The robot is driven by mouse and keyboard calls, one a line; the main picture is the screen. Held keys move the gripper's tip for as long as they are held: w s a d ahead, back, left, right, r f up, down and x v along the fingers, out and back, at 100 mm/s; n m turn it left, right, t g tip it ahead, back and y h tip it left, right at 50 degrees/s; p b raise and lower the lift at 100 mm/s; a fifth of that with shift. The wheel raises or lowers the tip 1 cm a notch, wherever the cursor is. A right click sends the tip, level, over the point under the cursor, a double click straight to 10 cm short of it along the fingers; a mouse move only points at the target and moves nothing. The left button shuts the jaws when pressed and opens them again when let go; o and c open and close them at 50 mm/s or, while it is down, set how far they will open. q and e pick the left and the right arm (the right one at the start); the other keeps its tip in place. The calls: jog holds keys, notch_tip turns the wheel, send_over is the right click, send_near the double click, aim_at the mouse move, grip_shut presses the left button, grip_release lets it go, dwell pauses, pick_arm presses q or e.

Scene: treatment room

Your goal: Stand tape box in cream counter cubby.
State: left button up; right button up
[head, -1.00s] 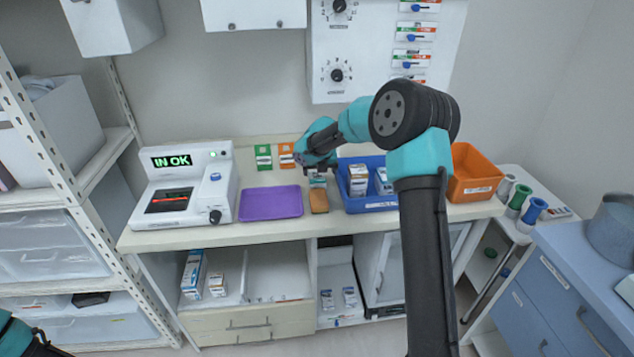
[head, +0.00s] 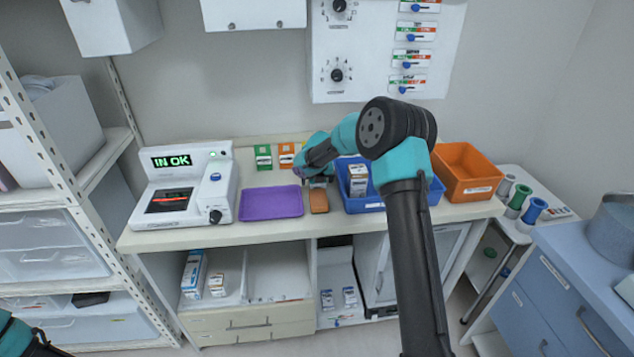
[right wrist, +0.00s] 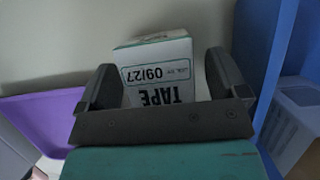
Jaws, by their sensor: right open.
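The white tape box (right wrist: 165,75), with a green edge and the words TAPE and 09/27 upside down, shows in the right wrist view. In the head view a small part of it (head: 318,183) shows on the counter, largely hidden by my right gripper (head: 305,175). In the right wrist view my right gripper (right wrist: 160,68) is open, its fingers on either side of the box. The cream counter cubby (head: 275,275) is open below the counter, with a blue-white box (head: 193,273) and a small carton (head: 217,284) at its left. My left gripper (head: 42,346) is at the lower left corner.
A purple tray (head: 270,203) and an orange-brown item (head: 319,202) lie near the box. A blue bin (head: 368,205) with cartons is close on the right, then an orange bin (head: 466,172). A white device (head: 182,188) stands left. The cubby's right part looks clear.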

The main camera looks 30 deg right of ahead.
jog(key=shift+c, duration=0.2)
dwell(0.3)
jog(key=c, duration=1)
jog(key=shift+r, duration=0.1)
notch_tip(320, 180, up, 10)
jog(key=shift+f, duration=0.1)
dwell(0.4)
